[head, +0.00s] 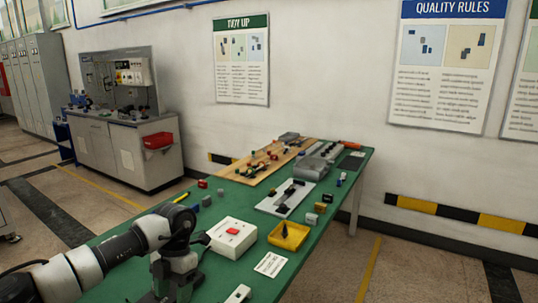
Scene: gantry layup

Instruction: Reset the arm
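My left arm (78,270), white and black, comes in from the lower left over the green table (215,205). Its wrist (172,232) bends down near the table's left edge. The gripper end points down at the bottom edge of the head view, and its fingers cannot be made out. A white box with a red button (232,231) stands to the right of the wrist, apart from it as far as I can tell. My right arm and gripper are not in view.
A yellow tray (307,236) and white card (270,264) lie right of the box. Farther back are a light plate (268,205), a wooden board (242,170), a grey case (311,168) and several small blocks. A grey workbench (118,150) with a red bin (158,141) stands by the wall.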

